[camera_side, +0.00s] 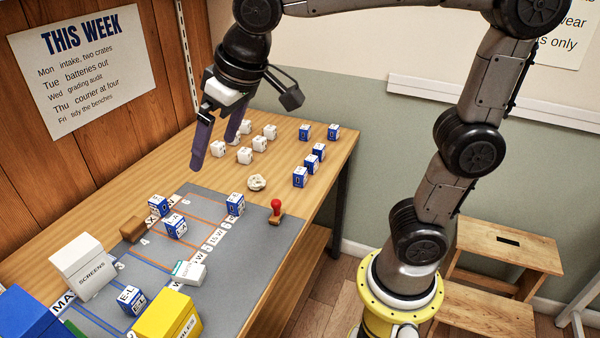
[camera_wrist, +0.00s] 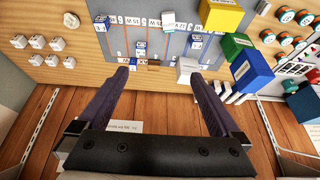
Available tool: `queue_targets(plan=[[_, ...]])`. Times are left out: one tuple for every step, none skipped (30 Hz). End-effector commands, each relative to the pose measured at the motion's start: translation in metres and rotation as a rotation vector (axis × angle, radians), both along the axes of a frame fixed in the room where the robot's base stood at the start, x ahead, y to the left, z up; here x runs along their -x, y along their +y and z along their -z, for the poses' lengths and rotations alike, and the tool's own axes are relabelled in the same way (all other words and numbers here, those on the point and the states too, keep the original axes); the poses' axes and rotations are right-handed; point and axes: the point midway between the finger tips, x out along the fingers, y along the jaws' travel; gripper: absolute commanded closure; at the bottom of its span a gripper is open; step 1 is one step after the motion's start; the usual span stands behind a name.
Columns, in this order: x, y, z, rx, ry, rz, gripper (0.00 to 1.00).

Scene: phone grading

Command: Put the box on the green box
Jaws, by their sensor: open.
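The green box (camera_wrist: 235,47) stands between the yellow box and the large blue box in the wrist view; only a sliver of it (camera_side: 72,328) shows at the bottom of the side view. Several small blue-and-white boxes lie on the grey mat, one (camera_side: 130,299) near the yellow box, one (camera_side: 175,227) further back, and one (camera_side: 235,204) by the right edge. I cannot tell which box the task means. My gripper (camera_side: 216,142) is open and empty, raised above the far left of the table. Its fingers (camera_wrist: 160,77) show wide apart in the wrist view.
The large blue box (camera_wrist: 252,72) is beside the green one. White cubes (camera_side: 245,155) and more blue boxes stand behind.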

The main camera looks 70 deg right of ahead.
Motion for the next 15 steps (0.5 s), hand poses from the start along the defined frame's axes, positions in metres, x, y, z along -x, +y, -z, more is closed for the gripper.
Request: queue_targets(plan=[[0.023, -0.020, 0.003, -0.002, -0.009, 0.010, 0.00], [0.035, -0.029, 0.006, -0.002, -0.013, 0.011, 0.00], [0.051, -0.040, 0.012, -0.001, -0.019, 0.012, 0.00], [0.063, -0.047, 0.016, 0.000, -0.023, 0.012, 0.00], [0.075, -0.053, 0.021, -0.001, -0.028, 0.013, 0.00], [0.091, -0.061, 0.028, 0.001, -0.034, 0.013, 0.00], [0.101, -0.066, 0.033, 0.003, -0.039, 0.014, 0.00], [0.111, -0.070, 0.039, 0.004, -0.043, 0.015, 0.00], [0.122, -0.074, 0.046, 0.006, -0.048, 0.015, 0.00], [0.130, -0.076, 0.051, 0.008, -0.051, 0.016, 0.00], [0.137, -0.079, 0.056, 0.009, -0.054, 0.016, 0.00], [0.144, -0.080, 0.062, 0.011, -0.058, 0.015, 0.00], [0.149, -0.082, 0.065, 0.012, -0.060, 0.017, 0.00], [0.153, -0.083, 0.068, 0.013, -0.063, 0.016, 0.00], [0.157, -0.083, 0.072, 0.015, -0.064, 0.015, 0.00]])
